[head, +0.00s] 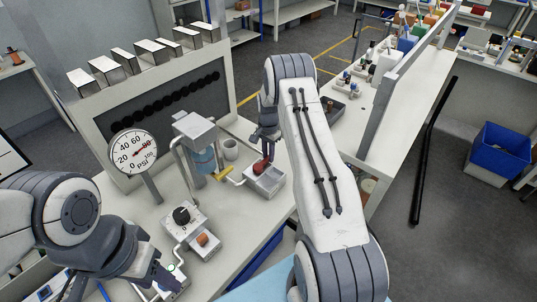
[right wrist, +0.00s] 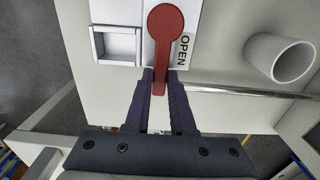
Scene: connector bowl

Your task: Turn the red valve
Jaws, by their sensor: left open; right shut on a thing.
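The red valve (right wrist: 165,22) is a lever with a round hub on a pale block, beside a label reading OPEN, in the right wrist view. In the head view the red valve (head: 260,166) sits on a metal box at the right of the bench. My right gripper (right wrist: 161,73) is shut on the end of the lever, one finger on each side. In the head view my right gripper (head: 263,150) is above the valve, partly hidden by its own wrist. My left gripper (head: 160,286) is open and empty at the lower left, near a small metal unit.
A pressure gauge (head: 134,152) stands at the bench's left. A metal-topped apparatus with a blue vessel (head: 203,160), a white cup (head: 231,149) and a black-knob unit (head: 183,216) stand nearby. A side table (head: 405,115) with bottles is behind my right arm. A blue bin (head: 501,150) is on the floor.

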